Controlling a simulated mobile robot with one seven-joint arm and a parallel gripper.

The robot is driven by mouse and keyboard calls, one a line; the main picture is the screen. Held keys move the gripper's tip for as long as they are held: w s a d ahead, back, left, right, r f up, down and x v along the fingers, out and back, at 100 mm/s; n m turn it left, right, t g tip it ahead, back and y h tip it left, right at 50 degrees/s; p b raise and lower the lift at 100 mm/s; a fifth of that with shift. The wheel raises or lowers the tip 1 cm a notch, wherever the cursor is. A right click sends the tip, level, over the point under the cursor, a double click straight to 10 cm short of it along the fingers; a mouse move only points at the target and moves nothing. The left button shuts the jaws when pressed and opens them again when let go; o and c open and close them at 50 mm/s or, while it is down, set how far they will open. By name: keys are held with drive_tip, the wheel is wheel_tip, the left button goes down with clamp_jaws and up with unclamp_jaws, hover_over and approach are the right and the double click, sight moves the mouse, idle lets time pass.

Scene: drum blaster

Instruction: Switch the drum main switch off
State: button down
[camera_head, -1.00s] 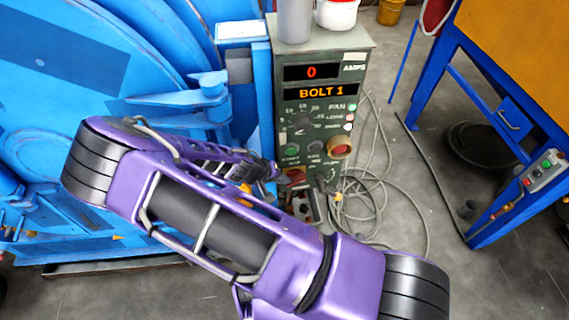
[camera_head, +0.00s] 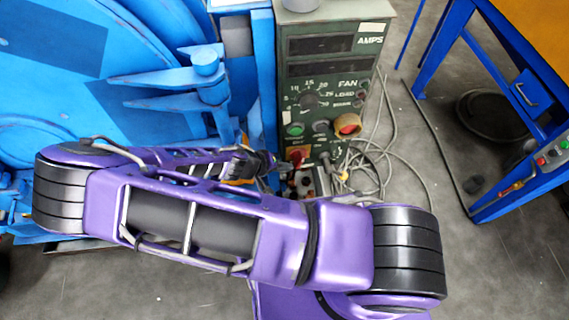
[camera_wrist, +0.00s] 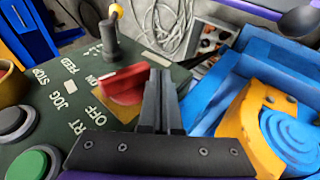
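The main switch is a red handle (camera_wrist: 122,80) on a yellow plate in the wrist view, with OFF and ON lettering beside it.
A black lever (camera_wrist: 110,38) stands up near the red handle. A green button (camera_wrist: 28,164) and a dark button (camera_wrist: 14,122) are at the left. Loose cables (camera_head: 385,165) lie on the floor right of the panel. The blue drum (camera_head: 90,75) fills the left.

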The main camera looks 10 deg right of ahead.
drive_tip(key=shift+d+f, duration=0.2)
drive_tip(key=shift+f, duration=0.3)
idle(0.3)
idle(1.9)
drive_tip(key=p+v, duration=0.3)
drive_tip(key=v, duration=1.4)
drive_tip(key=shift+r, duration=0.25)
drive_tip(key=shift+a, duration=0.1)
